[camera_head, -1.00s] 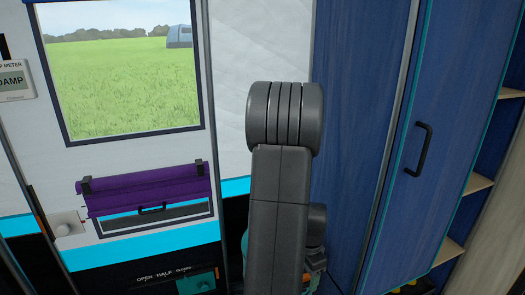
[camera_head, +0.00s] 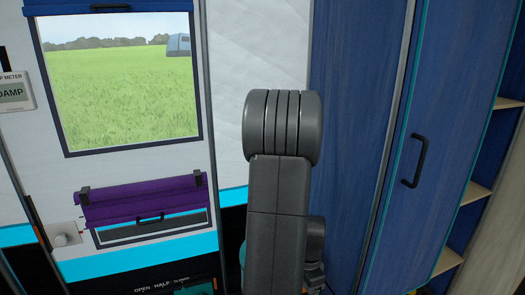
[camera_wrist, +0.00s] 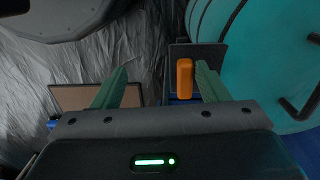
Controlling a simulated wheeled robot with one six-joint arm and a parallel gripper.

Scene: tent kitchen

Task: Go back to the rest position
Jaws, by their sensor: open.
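My gripper (camera_wrist: 160,88) shows in the wrist view with its two green fingers spread apart. It is open, and nothing is held between the fingers. An upright orange piece (camera_wrist: 184,78) stands beyond the fingers, close to the right one; I cannot tell whether they touch. In the head view my grey arm (camera_head: 280,190) rises in the middle, and my gripper is hidden there.
A blue cupboard door (camera_head: 440,150) with a black handle (camera_head: 414,161) stands right of my arm. On the left are a window (camera_head: 120,85), a purple rolled blind (camera_head: 142,200) and a damp meter (camera_head: 14,93). A large teal rounded thing (camera_wrist: 260,60) is close on the right in the wrist view.

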